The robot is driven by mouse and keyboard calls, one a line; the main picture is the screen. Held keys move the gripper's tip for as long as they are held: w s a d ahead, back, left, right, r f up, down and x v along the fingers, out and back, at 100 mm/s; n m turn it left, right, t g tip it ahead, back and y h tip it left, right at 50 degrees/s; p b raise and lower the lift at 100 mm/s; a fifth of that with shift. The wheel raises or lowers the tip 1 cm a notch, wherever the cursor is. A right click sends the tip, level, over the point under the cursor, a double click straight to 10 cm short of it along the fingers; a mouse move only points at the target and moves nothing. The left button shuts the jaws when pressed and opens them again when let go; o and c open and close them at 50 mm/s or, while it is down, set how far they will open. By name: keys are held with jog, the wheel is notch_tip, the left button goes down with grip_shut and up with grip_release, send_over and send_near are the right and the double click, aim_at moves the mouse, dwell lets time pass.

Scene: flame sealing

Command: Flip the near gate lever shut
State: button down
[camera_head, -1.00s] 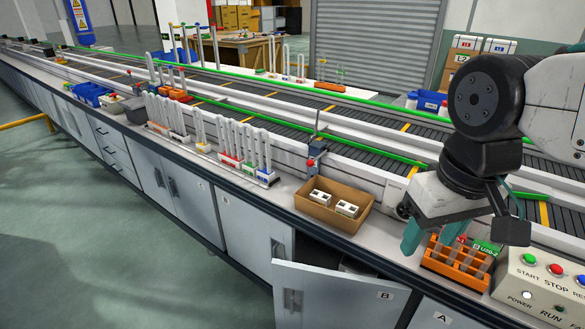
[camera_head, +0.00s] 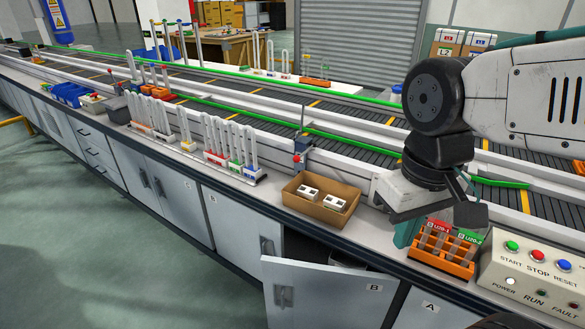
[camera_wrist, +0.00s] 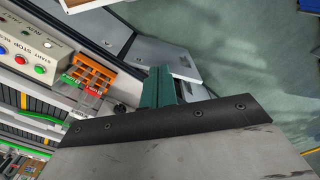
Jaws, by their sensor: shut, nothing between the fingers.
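A small red-and-blue fixture with an upright rod (camera_head: 301,150) stands at the conveyor's near rail, behind the cardboard box. It looks like the near gate lever; its exact position is too small to tell. My gripper (camera_head: 403,234) is at the right, low beside the left end of the orange rack, well to the right of that fixture. Its teal fingers are partly hidden by my wrist. In the wrist view the teal fingers (camera_wrist: 158,88) are together with nothing between them. The lever does not show clearly in the wrist view.
An orange rack (camera_head: 428,257) with labelled tubes sits beside a button panel (camera_head: 540,268). A cardboard box (camera_head: 294,196) holds two white pieces. White tube racks (camera_head: 240,172) stand further left. A cabinet door (camera_head: 325,295) hangs open below the counter.

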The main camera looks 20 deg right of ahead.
jog(key=w+a+f+n+h, duration=0.1)
jog(key=w+f+n+h, duration=0.6)
jog(key=w, duration=0.5)
jog(key=w+f+n+h, duration=0.5)
jog(key=w+f+n, duration=0.3)
jog(key=w, duration=0.4)
jog(key=w+a+f+n+t, duration=0.4)
jog(key=w+a+n+t, duration=0.1)
jog(key=w, duration=0.3)
jog(key=w+a+f+n+t, duration=0.4)
jog(key=w+a+n+t, duration=0.1)
jog(key=w+n, duration=0.3)
jog(key=shift+w+a+t, duration=0.15)
jog(key=shift+w+t, duration=0.4)
jog(key=shift+t, duration=0.15)
jog(key=shift+f, duration=0.1)
jog(key=x, duration=1)
jog(key=shift+s+f, duration=0.1)
jog(key=shift+w+d+r, duration=0.1)
jog(key=shift+w+r, duration=0.2)
jog(key=shift+r, duration=0.3)
jog(key=shift+w+d+r, duration=0.1)
jog(key=shift+w+r, duration=0.15)
jog(key=shift+r, duration=0.4)
jog(key=shift+w+d+r, duration=0.15)
jog(key=shift+w+r, duration=0.15)
jog(key=shift+r, duration=0.3)
